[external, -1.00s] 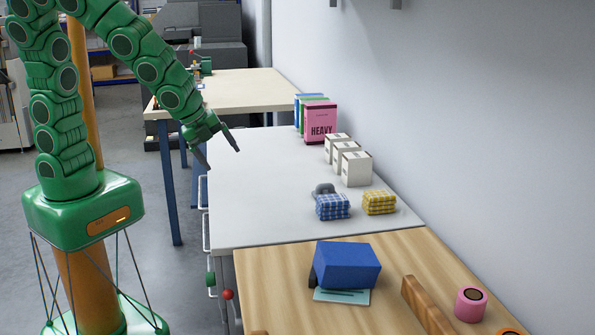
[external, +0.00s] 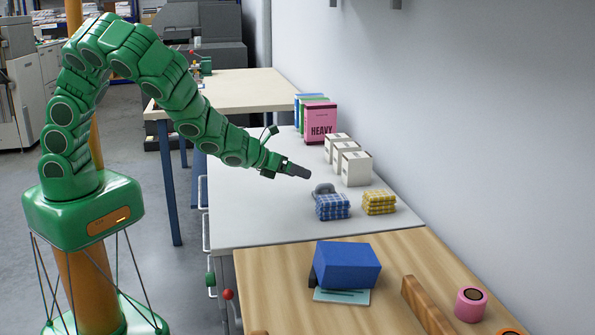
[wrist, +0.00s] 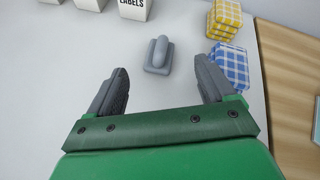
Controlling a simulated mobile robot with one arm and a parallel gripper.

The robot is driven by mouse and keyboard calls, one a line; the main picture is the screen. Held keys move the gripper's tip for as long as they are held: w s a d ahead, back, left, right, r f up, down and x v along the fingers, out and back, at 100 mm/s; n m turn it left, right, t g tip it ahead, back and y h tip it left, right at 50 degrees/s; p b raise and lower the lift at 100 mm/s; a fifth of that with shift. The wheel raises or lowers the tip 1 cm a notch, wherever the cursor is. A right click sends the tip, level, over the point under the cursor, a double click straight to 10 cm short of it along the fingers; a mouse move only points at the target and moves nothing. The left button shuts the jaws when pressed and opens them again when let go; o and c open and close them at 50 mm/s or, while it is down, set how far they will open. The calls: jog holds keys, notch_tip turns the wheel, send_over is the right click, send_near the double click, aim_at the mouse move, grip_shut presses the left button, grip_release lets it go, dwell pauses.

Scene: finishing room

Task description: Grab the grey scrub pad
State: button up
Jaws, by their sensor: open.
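The grey scrub pad (external: 323,188) lies on the white table, partly hidden behind the blue checked cloths in the external view. In the wrist view the pad (wrist: 157,57) shows a flat base with a rounded handle on top. My gripper (external: 298,171) is above the table, to the left of the pad and a little higher in the external view. In the wrist view its two fingers (wrist: 160,72) are spread apart with nothing between them, and the pad lies ahead, between the lines of the fingers and beyond their tips.
Blue checked cloths (external: 332,206) sit close beside the pad, with yellow checked cloths (external: 379,202) to their right. White boxes (external: 356,169) and a pink box (external: 320,123) stand along the wall. A wooden table (external: 270,290) holds a blue block (external: 347,265). The white table's left part is clear.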

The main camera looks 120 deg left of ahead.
aim_at(334, 191)
jog(key=f+m, duration=0.1)
jog(key=w+a+f+m+t, duration=0.1)
jog(key=f+m, duration=0.1)
jog(key=a+f+m+t, duration=0.1)
jog(key=m, duration=0.1)
jog(key=shift+w+a+f, duration=0.15)
jog(key=shift+w, duration=0.05)
jog(key=shift+x, duration=3.3)
jog(key=shift+w+a+f, duration=0.15)
jog(key=shift+w+a, duration=0.15)
jog(key=shift+a, duration=0.15)
jog(key=c, duration=1.1)
jog(key=shift+r, duration=5)
